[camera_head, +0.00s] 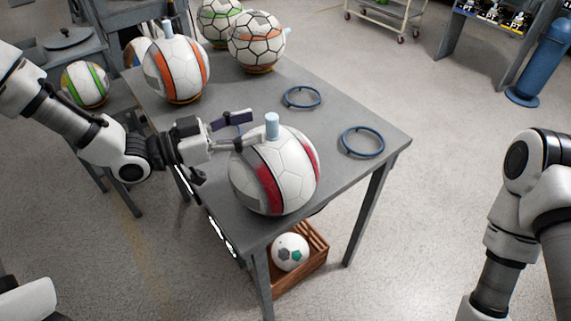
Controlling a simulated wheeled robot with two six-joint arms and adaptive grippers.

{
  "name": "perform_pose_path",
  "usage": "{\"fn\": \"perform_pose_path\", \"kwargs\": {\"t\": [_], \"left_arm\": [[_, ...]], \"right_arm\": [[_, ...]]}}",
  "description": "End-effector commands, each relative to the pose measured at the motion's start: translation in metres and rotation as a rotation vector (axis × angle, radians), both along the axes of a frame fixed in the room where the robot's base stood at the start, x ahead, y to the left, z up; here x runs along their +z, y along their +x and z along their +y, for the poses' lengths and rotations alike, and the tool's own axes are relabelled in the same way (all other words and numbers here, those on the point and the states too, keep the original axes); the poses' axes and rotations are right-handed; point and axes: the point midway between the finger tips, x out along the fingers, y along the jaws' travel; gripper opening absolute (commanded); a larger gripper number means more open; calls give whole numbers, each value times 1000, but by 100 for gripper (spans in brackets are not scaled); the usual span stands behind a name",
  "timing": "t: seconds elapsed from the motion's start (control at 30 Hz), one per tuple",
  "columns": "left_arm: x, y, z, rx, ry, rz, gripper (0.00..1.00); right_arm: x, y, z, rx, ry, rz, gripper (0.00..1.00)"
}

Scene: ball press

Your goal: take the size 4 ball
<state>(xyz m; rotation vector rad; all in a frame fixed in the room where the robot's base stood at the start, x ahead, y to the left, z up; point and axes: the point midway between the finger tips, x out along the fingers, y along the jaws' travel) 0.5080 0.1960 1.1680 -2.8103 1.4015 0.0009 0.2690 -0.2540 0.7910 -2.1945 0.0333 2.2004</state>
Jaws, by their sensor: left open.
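A white ball with red stripes (285,178) sits at the near end of the grey table, with a light blue peg (272,124) standing on top. My left gripper (247,129) is open beside this peg, its fingers pointing right. One finger reaches over the ball's top close to the peg; I cannot tell whether it touches. A white ball with orange stripes (180,68), also with a pale peg, sits at the table's left. A white ball with black seams (256,42) sits at the back. No size mark is readable on any ball. My right gripper is out of view.
Two empty blue rings (302,88) (377,132) lie on the table (335,112) right of the striped ball. A wooden crate (318,262) below holds a small ball (290,252). A green-striped ball (85,84) sits left. A blue cylinder (541,62) stands far right.

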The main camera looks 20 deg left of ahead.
Motion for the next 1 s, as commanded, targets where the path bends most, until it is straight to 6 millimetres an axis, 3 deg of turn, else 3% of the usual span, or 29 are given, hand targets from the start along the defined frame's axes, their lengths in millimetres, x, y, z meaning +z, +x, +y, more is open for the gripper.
{"fn": "perform_pose_path", "kwargs": {"t": [0.47,0.73,0.77,0.9,1.0], "left_arm": [[1,32,-43,-2,4,3,55],[-1,36,-46,2,0,1,55],[-1,35,-46,2,0,1,48],[0,35,-46,2,0,1,0],[-1,35,-46,2,1,2,0]], "right_arm": [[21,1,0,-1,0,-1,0],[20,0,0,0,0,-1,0],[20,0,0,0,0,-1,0],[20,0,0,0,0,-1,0],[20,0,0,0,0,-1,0]]}}
